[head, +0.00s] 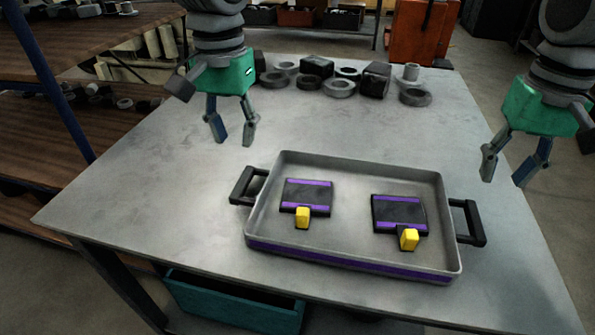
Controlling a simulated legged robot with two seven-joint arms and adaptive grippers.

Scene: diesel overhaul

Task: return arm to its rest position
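My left gripper (232,141) hangs above the table at the upper left of the tray, fingers pointing down and apart, with nothing between them. My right gripper (502,181) hangs at the right, above the table's right side, its fingers also apart and empty. Both have green bodies and blue-grey fingers. A grey metal tray (345,256) with black side handles and a purple stripe sits on the table. In it lie two black and purple blocks, a left one (306,195) and a right one (399,213), each with a yellow tab at its front. Neither gripper touches the tray.
The grey table (150,190) is clear to the left of the tray. Several dark rings and blocks (339,88) stand along its back edge. A wooden shelf (75,45) is at the left, and a teal bin (235,305) is under the table. An orange cabinet (418,35) stands behind.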

